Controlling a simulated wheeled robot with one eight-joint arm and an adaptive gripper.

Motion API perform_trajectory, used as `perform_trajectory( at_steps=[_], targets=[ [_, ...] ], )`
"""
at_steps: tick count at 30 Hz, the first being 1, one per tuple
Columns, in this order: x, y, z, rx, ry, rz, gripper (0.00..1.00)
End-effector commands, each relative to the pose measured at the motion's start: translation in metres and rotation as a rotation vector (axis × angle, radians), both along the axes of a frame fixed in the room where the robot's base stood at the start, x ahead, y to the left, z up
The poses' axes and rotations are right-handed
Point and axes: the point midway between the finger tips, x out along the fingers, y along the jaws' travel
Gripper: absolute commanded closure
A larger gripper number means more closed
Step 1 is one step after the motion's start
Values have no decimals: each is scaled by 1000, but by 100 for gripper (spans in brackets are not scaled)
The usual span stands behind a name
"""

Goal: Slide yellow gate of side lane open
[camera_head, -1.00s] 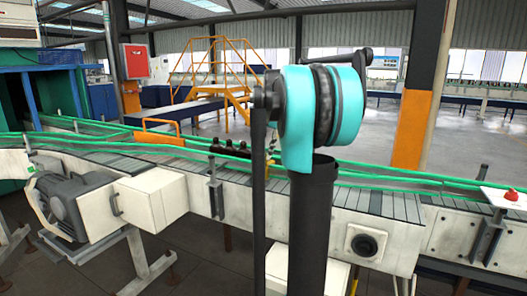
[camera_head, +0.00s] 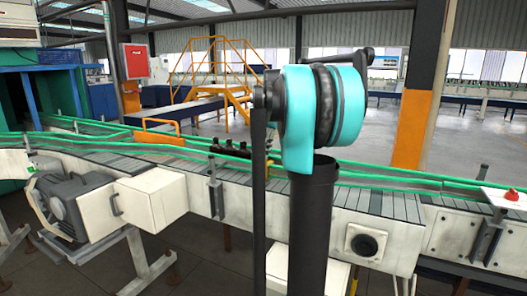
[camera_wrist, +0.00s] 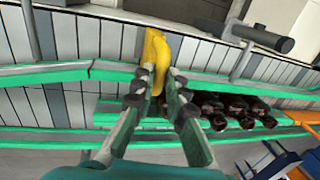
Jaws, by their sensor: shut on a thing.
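The yellow gate (camera_wrist: 157,48) shows in the wrist view as a short upright yellow piece at the green rails of the lane. My gripper (camera_wrist: 157,80) is shut on it, with one finger on each side of its lower part. Several dark amber bottles (camera_wrist: 228,106) stand in the lane just right of the fingers. In the head view the bottles (camera_head: 229,148) stand in a row between green rails, and a small bit of yellow (camera_head: 269,170) shows beside my arm. My arm hides most of the gate and the gripper there.
Green guide rails (camera_head: 420,182) run along both sides of the slatted conveyor (camera_head: 365,203). An orange guard (camera_head: 158,137) sits on the rails at left. A red button on a white box (camera_head: 510,197) is at right. A grey motor (camera_head: 70,200) is at front left.

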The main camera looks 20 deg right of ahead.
Motion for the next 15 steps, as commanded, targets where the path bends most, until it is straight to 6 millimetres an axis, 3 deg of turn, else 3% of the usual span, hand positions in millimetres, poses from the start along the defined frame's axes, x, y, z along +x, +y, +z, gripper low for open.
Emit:
perform_trajectory(
  at_steps=[9, 15],
  targets=[
    [-37, 38, 0, 0, 0, 2, 100],
    [-44, 45, 0, 1, 1, 1, 100]
  ],
)
